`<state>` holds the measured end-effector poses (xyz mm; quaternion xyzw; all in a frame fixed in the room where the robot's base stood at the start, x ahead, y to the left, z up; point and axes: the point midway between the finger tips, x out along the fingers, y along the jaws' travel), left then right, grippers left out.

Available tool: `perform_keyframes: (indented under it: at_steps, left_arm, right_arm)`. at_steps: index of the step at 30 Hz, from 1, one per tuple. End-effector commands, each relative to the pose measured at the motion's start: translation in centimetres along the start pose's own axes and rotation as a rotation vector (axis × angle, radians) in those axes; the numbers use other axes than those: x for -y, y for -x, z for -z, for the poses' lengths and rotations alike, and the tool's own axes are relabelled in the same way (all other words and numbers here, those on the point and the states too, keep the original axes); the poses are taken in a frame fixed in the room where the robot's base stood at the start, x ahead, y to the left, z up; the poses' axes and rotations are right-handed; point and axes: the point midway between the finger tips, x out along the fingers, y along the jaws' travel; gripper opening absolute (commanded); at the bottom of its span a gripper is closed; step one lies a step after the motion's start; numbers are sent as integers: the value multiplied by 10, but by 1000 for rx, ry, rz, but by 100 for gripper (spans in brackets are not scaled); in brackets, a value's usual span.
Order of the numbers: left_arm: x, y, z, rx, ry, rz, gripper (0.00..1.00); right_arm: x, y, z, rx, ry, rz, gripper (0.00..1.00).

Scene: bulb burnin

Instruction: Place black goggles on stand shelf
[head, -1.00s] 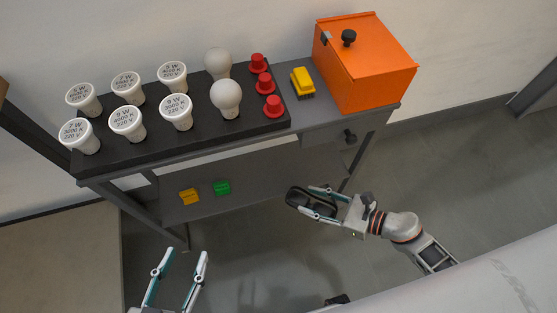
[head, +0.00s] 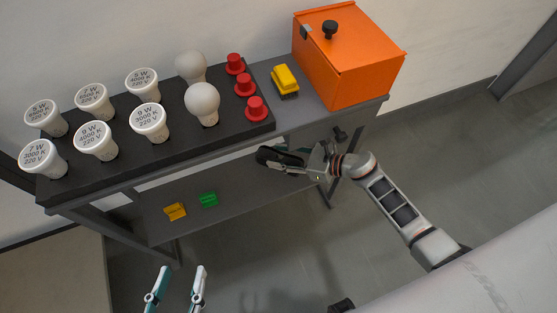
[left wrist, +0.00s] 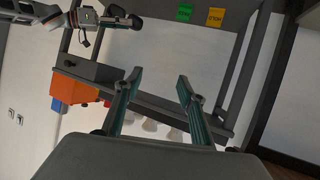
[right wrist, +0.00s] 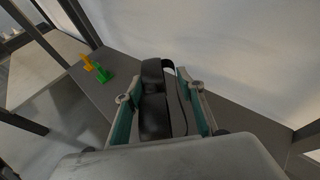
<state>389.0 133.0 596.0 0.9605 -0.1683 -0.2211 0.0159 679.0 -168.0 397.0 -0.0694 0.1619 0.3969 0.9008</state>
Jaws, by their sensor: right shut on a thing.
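The black goggles (head: 279,158) are held in my right gripper (head: 288,161), by the right part of the stand, under the level of its top. In the right wrist view the goggles (right wrist: 155,105) sit between the two fingers, with their strap looped at the far end. The stand's lower shelf (head: 240,190) is grey and shows behind them; I cannot tell whether the goggles touch it. In the right wrist view the shelf (right wrist: 110,75) runs beyond the fingers. My left gripper (head: 177,285) is open and empty, low in front of the stand.
The top carries a black bulb board (head: 170,150), red buttons (head: 245,84), a yellow item (head: 285,80) and an orange box (head: 350,55). The shelf right of the green block looks clear.

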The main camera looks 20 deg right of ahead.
Motion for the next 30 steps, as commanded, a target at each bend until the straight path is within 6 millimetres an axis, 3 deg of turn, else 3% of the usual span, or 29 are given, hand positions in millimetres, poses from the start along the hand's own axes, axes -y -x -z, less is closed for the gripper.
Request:
perform_keyframes:
  at_steps: [9,19,24,25,27,30]
  left_arm:
    - [-30,-5,-14,-18,228,-38,40]
    - [-33,-5,-10,-29,259,-45,40]
    - [-36,-5,-15,-26,289,-49,40]
    - [-37,-5,-14,-29,296,-50,40]
    - [-37,-5,-12,-32,296,-49,40]
    - [-37,-6,-12,-33,295,-49,40]
  right_arm:
    - [-1,-16,45,-2,-5,0,16]
    - [5,-19,40,5,6,2,16]
    - [4,-20,47,2,3,0,16]
    - [4,-20,47,2,3,0,41]
    - [4,-20,45,4,4,1,55]
    - [5,-20,44,4,5,2,55]
